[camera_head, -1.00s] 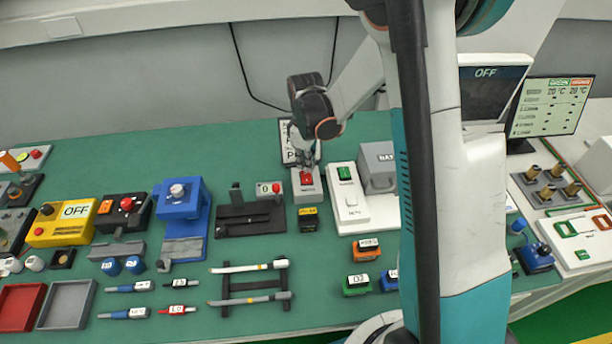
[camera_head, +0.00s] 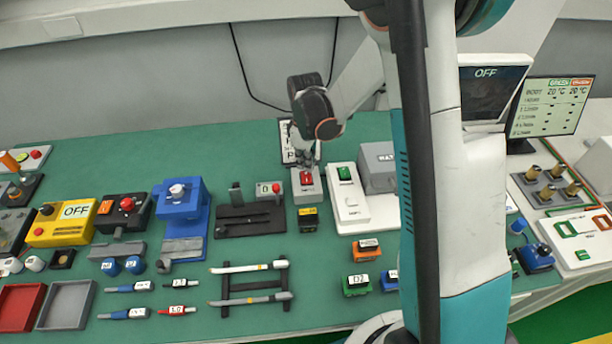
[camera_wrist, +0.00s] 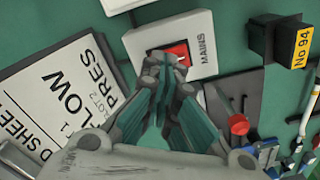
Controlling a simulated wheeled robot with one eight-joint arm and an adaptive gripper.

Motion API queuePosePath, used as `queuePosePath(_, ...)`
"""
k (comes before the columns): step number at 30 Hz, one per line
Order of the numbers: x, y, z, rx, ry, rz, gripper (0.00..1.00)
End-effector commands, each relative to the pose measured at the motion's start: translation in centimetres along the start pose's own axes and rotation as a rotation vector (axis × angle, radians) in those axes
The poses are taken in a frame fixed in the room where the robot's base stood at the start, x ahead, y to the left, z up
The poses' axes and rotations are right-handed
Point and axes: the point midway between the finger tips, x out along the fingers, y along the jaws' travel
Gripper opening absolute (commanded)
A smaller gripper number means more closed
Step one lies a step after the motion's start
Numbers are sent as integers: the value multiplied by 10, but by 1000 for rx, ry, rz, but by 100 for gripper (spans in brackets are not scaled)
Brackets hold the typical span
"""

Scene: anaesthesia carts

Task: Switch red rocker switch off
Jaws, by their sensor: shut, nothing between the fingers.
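The red rocker switch (camera_head: 306,177) sits on a light grey box (camera_head: 308,193) at the back of the green table. In the wrist view the red rocker (camera_wrist: 180,52) shows beside the word MAINS on the box's face (camera_wrist: 199,38), with part of it hidden by my fingers. My gripper (camera_head: 304,163) is shut and empty, right at the switch, just behind it in the head view. In the wrist view my fingertips (camera_wrist: 170,62) overlap the rocker's near edge. I cannot tell whether they touch it.
A white panel with a green switch (camera_head: 344,174) stands just right of the box. A black block with a yellow label (camera_head: 308,218) lies in front. A printed sheet (camera_head: 287,142) stands behind. A dark fixture with a red knob (camera_head: 277,188) is to the left.

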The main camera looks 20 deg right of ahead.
Motion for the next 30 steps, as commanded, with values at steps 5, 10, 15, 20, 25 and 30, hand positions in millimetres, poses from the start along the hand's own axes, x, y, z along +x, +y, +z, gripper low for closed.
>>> queuePosePath(5, 3, 0, 0, 0, 0, 0, 0)
queuePosePath(10, 5, 0, 0, 0, 0, 0, 0)
queuePosePath(15, 8, 0, 0, 0, 0, 0, 0)
queuePosePath(20, 10, 0, 0, 0, 0, 0, 0)
queuePosePath(25, 12, 0, 0, 0, 0, 0, 0)
queuePosePath(30, 14, 0, 0, 0, 0, 0, 0)
